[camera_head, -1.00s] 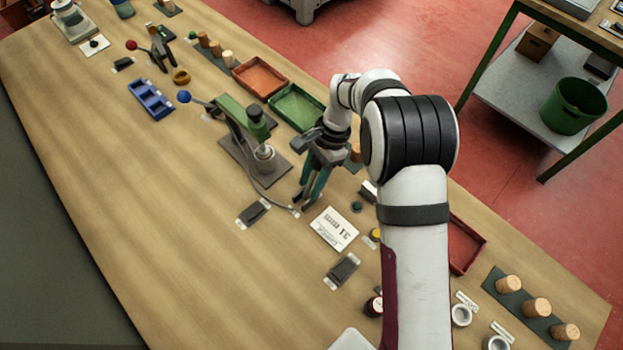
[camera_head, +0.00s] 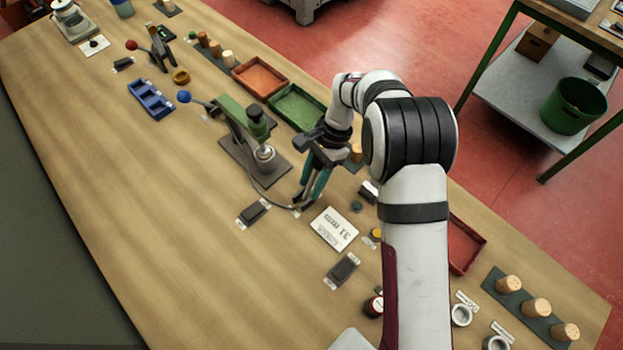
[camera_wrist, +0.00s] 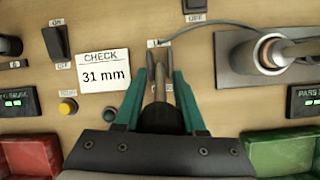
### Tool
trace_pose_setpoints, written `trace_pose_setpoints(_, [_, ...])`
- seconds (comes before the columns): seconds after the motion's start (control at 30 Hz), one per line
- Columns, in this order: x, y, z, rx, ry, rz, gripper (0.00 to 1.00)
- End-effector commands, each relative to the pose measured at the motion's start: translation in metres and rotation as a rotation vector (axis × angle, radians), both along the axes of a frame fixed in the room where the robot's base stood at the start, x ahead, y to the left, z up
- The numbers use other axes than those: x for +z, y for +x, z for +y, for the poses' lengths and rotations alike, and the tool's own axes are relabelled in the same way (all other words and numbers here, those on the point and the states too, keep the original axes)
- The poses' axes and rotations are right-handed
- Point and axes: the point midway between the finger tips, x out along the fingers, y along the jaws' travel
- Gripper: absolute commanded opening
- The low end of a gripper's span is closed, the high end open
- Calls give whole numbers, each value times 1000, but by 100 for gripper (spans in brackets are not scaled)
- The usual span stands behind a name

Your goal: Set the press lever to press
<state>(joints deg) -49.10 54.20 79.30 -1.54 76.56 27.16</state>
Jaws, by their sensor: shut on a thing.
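The green press (camera_head: 238,122) stands on a dark base plate at the middle of the bench. Its lever (camera_head: 199,102) points left and ends in a blue knob (camera_head: 184,97). In the wrist view I see the press's base plate (camera_wrist: 236,62), but not the lever. My gripper (camera_head: 299,205) is right of and nearer than the press, low over the bench, away from the lever. In the wrist view its teal fingers (camera_wrist: 160,82) are shut on a slim grey tool with a dark round body. A thin cable (camera_wrist: 200,26) runs from near the tool's tip to the press.
A check card reading 31 mm (camera_head: 334,229) lies near my gripper. Black switches (camera_head: 254,212) stand on the bench. A green tray (camera_head: 297,104) and an orange tray (camera_head: 259,77) are behind the press. The bench's left front is clear.

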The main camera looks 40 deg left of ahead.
Motion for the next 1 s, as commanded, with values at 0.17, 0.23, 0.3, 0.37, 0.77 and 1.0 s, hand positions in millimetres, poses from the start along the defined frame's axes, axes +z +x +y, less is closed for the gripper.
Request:
trace_pose_setpoints(0.17, [-5, 8, 0, -5, 1, 133, 0])
trace_pose_setpoints(0.23, [-5, 9, 0, -3, 2, 164, 0])
trace_pose_setpoints(0.3, [-5, 9, 0, -3, 3, 173, 0])
trace_pose_setpoints(0.37, [-5, 9, 0, -2, 3, 173, 0])
trace_pose_setpoints(0.77, [-5, 9, 0, -2, 3, 171, 63])
trace_pose_setpoints(1.0, [-1, 11, 0, -2, 3, 171, 63])
